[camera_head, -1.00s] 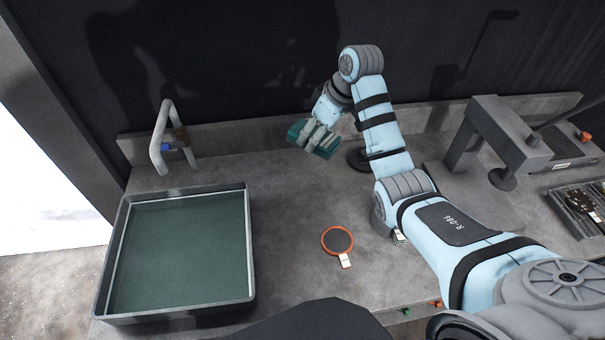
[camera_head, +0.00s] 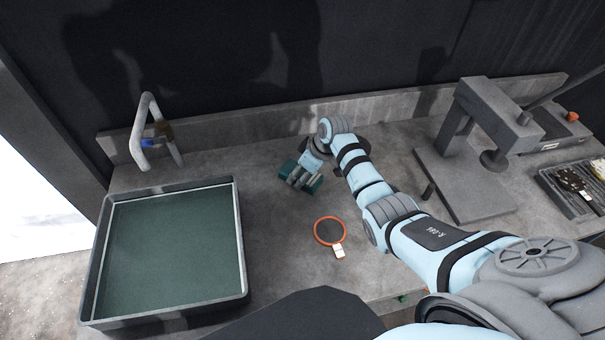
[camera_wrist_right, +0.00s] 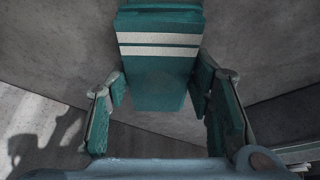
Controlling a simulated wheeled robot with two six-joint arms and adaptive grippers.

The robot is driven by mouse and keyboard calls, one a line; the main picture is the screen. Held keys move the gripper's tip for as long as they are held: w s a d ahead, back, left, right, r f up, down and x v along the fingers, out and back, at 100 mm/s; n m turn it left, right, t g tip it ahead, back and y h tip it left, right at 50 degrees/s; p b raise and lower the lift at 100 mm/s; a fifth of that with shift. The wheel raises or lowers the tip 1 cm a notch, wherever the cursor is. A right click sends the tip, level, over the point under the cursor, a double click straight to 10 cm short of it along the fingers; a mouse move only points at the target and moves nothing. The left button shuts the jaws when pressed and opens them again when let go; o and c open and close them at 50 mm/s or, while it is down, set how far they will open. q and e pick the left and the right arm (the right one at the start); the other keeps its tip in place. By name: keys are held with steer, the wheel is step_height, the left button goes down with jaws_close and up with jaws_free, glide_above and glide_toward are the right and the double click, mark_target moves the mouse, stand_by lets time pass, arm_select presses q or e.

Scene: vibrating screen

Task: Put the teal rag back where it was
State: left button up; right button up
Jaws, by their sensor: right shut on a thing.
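The teal rag (camera_head: 314,185) is in my right gripper (camera_head: 301,180), low over the back middle of the grey counter. In the right wrist view the rag (camera_wrist_right: 160,80) is a folded teal block with two pale stripes, between the two fingers of the right gripper (camera_wrist_right: 160,100). Teal cloth also shows beside both fingers there. I cannot tell whether the rag touches the counter. My left gripper is not in view.
A grey tray with a green mesh floor (camera_head: 242,240) stands at the left, with a bent grey handle (camera_head: 150,135) behind it. A grey stand (camera_head: 470,190) is at the right. Counter between tray and lens is clear.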

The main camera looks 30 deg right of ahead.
steer(key=shift+r, duration=0.1)
steer(key=o, duration=1)
steer(key=shift+o, duration=0.2)
steer(key=shift+r, duration=0.2)
steer(key=p+v, duration=0.3)
steer(key=v, duration=0.8)
steer(key=shift+r, duration=0.3)
steer(key=shift+s+d+f, duration=0.1)
steer(key=shift+s, duration=0.15)
